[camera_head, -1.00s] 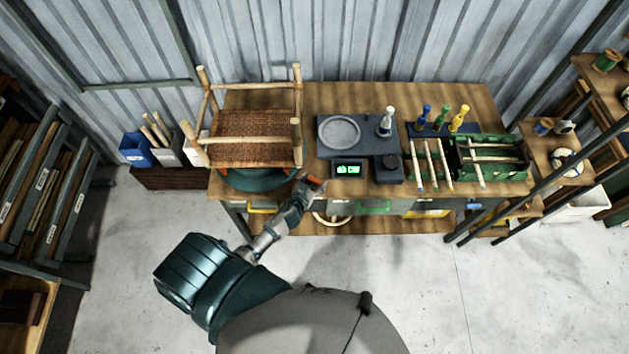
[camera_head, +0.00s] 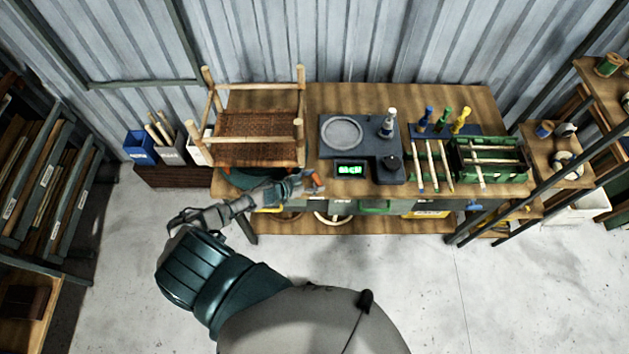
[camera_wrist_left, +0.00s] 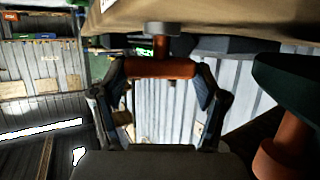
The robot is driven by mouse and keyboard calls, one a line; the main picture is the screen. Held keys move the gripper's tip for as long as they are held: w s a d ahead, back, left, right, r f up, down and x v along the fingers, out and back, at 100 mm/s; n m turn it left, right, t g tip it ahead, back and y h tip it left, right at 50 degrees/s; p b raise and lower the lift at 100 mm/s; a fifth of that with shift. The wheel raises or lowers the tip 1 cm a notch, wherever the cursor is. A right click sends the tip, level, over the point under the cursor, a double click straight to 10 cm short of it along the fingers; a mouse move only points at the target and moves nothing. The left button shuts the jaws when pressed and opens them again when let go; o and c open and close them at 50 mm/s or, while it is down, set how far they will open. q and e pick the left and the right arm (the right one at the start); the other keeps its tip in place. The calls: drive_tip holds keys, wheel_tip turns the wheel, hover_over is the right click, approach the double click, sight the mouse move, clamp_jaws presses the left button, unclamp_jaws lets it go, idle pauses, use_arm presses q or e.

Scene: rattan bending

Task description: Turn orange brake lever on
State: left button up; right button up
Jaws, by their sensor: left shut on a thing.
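The orange brake lever (camera_head: 317,182) is at the front edge of the workbench, just right of the round dark green turntable (camera_head: 243,180). My left gripper (camera_head: 308,184) reaches it from the left and is shut on it. In the left wrist view, the lever's orange crossbar (camera_wrist_left: 160,68) lies between the two fingers of my left gripper (camera_wrist_left: 162,82), with a grey cap on its stem. A rattan-seated chair frame (camera_head: 258,136) stands on the turntable. My right gripper is not in view.
The workbench (camera_head: 290,97) holds a dark scale unit with a lit green display (camera_head: 350,170), several glue bottles (camera_head: 463,121) and a green tray of sticks (camera_head: 490,175). Shelves stand at both sides. The floor (camera_head: 480,300) in front is clear.

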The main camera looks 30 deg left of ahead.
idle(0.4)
use_arm(q)
drive_tip(key=o, duration=1.1)
drive_tip(key=shift+f, duration=0.1)
drive_tip(key=shift+o, duration=0.3)
drive_tip(key=shift+w, duration=0.1)
